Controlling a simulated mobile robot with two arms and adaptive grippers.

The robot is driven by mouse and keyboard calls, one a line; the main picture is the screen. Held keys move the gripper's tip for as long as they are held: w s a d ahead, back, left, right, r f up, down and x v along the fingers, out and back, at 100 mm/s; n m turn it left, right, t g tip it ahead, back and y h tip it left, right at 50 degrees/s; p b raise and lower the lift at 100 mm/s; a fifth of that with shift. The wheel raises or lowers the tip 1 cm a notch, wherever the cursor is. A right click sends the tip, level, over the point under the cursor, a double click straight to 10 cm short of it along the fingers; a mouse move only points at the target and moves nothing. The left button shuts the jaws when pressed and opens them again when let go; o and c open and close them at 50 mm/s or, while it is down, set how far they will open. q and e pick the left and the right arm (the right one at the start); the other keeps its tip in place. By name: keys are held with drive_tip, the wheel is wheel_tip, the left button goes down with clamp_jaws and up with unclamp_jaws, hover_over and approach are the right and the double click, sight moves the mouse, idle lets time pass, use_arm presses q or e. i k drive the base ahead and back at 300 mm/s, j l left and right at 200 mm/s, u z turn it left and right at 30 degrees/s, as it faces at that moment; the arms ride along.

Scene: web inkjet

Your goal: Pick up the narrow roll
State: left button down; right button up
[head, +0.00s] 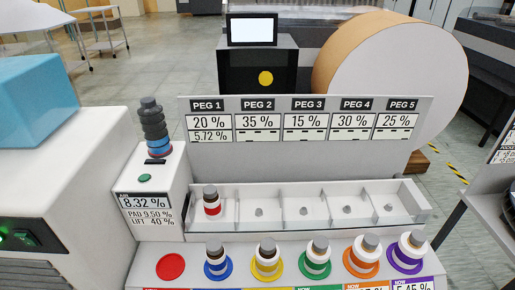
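One big paper roll (400,75) shows at the back right, with a white round end face and a brown outer side. It stands behind the peg panel, which hides its lower left part. I see no second large roll beside it to compare widths, so I cannot tell whether it is the narrow one. Neither of my grippers is in the head view.
A white peg panel (300,150) stands in front, with a divided tray (330,222) holding one red-banded bottle (211,200). Several capped bottles stand on coloured discs below. A dark stacked bottle (153,126) stands on a white meter box (150,190). A screen (252,30) stands behind.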

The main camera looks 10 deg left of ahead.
sight(211, 201)
drive_tip(key=u, duration=1)
